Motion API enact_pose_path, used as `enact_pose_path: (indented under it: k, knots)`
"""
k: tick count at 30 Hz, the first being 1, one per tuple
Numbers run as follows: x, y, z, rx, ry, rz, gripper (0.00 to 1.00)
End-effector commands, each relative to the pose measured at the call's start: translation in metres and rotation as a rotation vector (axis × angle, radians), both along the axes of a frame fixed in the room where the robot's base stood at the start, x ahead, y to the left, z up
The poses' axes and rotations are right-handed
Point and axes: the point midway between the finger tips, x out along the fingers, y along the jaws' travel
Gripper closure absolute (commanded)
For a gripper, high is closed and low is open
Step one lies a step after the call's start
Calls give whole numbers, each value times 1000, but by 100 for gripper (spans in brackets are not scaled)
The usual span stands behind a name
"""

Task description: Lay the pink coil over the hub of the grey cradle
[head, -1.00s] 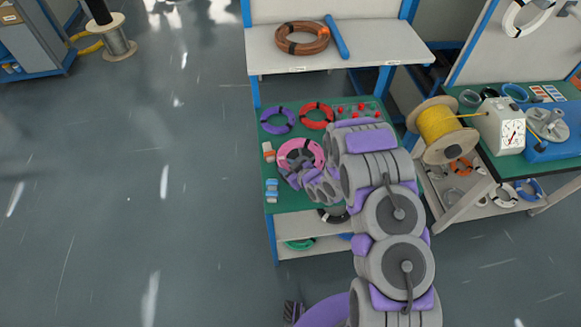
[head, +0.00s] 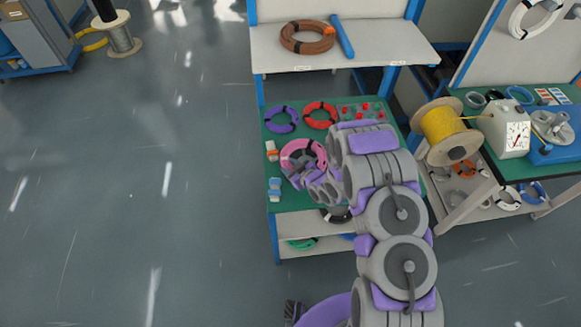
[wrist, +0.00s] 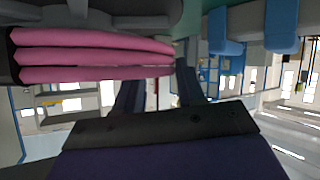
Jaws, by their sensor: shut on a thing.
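The pink coil (head: 289,153) is a ring with dark bands above the green bench top in the head view. My gripper (head: 306,161) is at the ring, and its fingers and wrist cover part of it. In the wrist view several pink strands (wrist: 90,57) of the coil lie at the upper left, running to the dark fingers of my gripper (wrist: 160,82), which is shut on the coil. A grey body (wrist: 100,14) lies right against the strands at the top edge, seemingly the grey cradle. Its hub is not clear, and I cannot tell whether the coil rests on it.
A purple coil (head: 281,119) and a red coil (head: 320,115) lie behind on the green bench. Small orange (head: 271,150) and blue (head: 274,189) blocks stand at its left edge. A shelf (head: 385,45) with a brown coil overhangs behind. Open floor lies left.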

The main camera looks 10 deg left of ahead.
Motion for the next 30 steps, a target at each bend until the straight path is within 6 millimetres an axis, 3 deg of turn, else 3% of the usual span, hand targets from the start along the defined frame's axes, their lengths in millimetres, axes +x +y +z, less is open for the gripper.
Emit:
enact_pose_path:
  k: [10,30]
  knots:
    - [0,1,-10,-1,-2,0,100]
    - [0,-7,-10,-1,-1,0,100]
